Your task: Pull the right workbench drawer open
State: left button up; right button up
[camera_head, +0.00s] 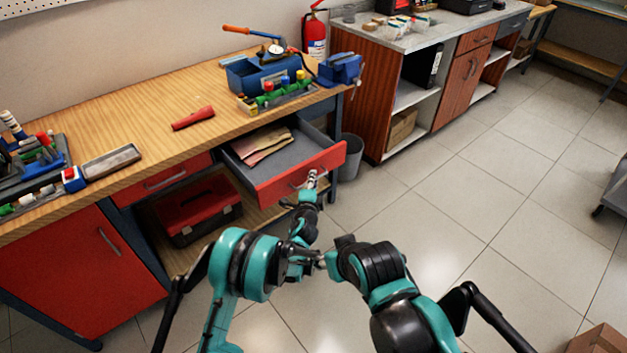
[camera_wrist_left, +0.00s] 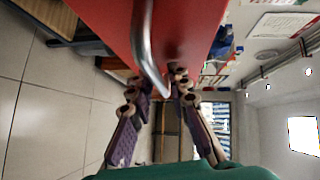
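The right workbench drawer (camera_head: 303,174) has a red front and stands well out from the bench, with its grey inside and some folded papers showing. My left gripper (camera_head: 311,180) is at the drawer's front, at its metal handle. In the left wrist view the curved handle (camera_wrist_left: 146,45) runs down against the red drawer front (camera_wrist_left: 195,25), and its end lies between the two fingers of my left gripper (camera_wrist_left: 158,78), which look closed around it. My right gripper (camera_head: 326,261) is low in front of the bench, mostly hidden behind my arms; its fingers are not clear.
The wooden worktop (camera_head: 150,130) holds a red flashlight (camera_head: 193,118), a blue toolbox (camera_head: 262,75) and a vise (camera_head: 340,69). A red toolbox (camera_head: 198,212) sits on the shelf below. A grey bin (camera_head: 352,157) stands right of the drawer.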

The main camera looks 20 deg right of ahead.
pick_arm(q)
jog(key=v, duration=1.2)
dwell(0.3)
